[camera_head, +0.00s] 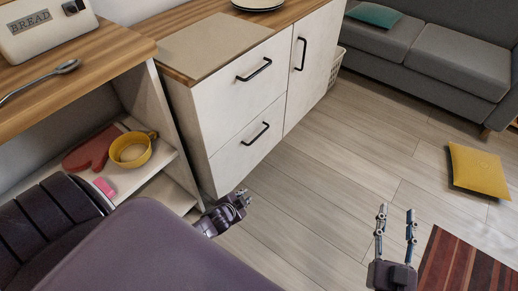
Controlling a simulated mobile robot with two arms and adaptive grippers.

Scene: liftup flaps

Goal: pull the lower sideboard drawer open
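The white sideboard (222,99) stands ahead with a wooden top. Its lower drawer (236,160) is shut, with a black bar handle (255,134). The upper drawer (232,83) above it is also shut, with its own black handle (254,70). My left gripper (243,196) is low in front of the sideboard, below and left of the lower handle and apart from it. Its fingers are seen at a slant, so I cannot tell how far apart they are. My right gripper (396,219) is at the lower right, open and empty, far from the handle.
A door with a vertical handle (302,53) is right of the drawers. A yellow cushion (478,171) lies on the floor. The floor before the drawers (322,188) is clear.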

